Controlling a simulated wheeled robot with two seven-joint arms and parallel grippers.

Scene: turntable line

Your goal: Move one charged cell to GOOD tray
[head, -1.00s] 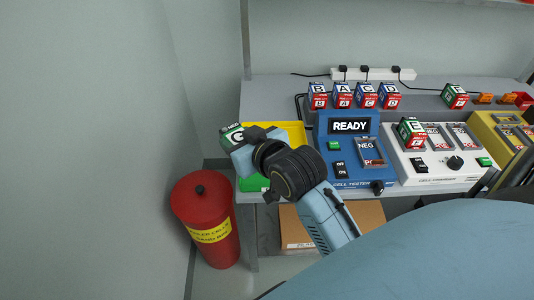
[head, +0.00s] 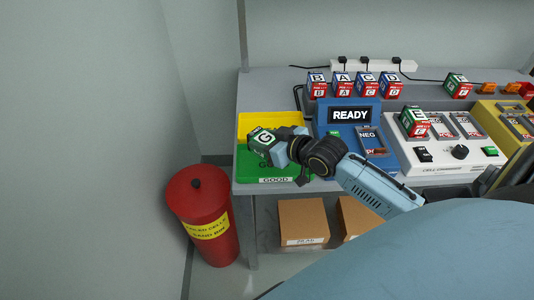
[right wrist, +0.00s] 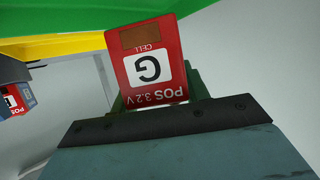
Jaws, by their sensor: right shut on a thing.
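My right gripper (head: 283,148) is shut on cell G (head: 261,139), a block with a green side and a white "G" label. In the head view the cell appears over the green tray marked GOOD (head: 245,167); I cannot tell its exact height or whether it touches the tray. In the right wrist view cell G (right wrist: 152,68) shows its red side with "POS 3.2 V", with the gripper's jaw behind its lower end. The arm hides the tray's right part. My left gripper is not in view.
A yellow tray area (head: 255,121) lies behind the green one. The blue cell tester (head: 348,115) reads READY. Cell E (head: 413,122) sits on the white charger (head: 440,158). Several cells stand on the back ledge, with cell F (head: 458,86) apart. A red bin (head: 206,217) stands left.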

